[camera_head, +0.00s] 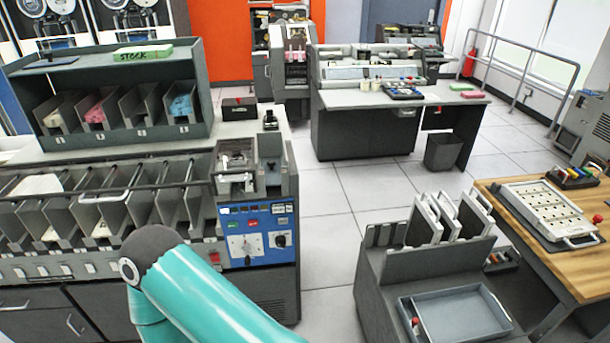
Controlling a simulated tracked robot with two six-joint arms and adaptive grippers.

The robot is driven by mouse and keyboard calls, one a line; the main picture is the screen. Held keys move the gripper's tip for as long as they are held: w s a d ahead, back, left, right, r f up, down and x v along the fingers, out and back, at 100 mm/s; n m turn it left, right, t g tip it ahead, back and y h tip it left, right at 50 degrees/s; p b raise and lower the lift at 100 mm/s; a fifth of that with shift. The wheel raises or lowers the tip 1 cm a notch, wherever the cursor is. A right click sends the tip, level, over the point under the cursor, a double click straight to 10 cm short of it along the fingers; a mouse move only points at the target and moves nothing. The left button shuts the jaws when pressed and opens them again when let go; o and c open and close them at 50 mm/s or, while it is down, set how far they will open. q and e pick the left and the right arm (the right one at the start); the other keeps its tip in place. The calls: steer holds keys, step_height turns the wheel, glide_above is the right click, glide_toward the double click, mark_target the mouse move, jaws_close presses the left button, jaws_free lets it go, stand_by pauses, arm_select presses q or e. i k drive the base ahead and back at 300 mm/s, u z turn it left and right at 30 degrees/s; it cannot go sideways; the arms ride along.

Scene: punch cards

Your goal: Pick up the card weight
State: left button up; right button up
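I cannot clearly make out the card weight. A grey metal piece (235,183) sits at the feed end of the card sorter (262,285), above its blue control panel (258,237), but I cannot tell whether it is the weight. A small dark object (270,120) stands on the sorter's top, near its back right corner; it is too small to identify. My teal arm link crosses the bottom left and hides part of the sorter's front. Neither of my grippers shows.
A row of slanted sorter pockets (100,215) fills the left, below a rack (120,65) of card bins. A grey cart (385,290) with a blue-grey tray (455,318) stands at the lower right, beside a wooden table (575,262). Tiled floor (335,225) is clear between sorter and cart.

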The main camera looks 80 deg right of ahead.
mark_target(272, 165)
steer(key=z, duration=0.05)
steer(key=k, duration=0.5)
steer(key=u, duration=1.15)
steer(key=i, duration=0.1)
steer(key=z, duration=3.05)
steer(key=i, duration=1)
steer(key=u, duration=0.2)
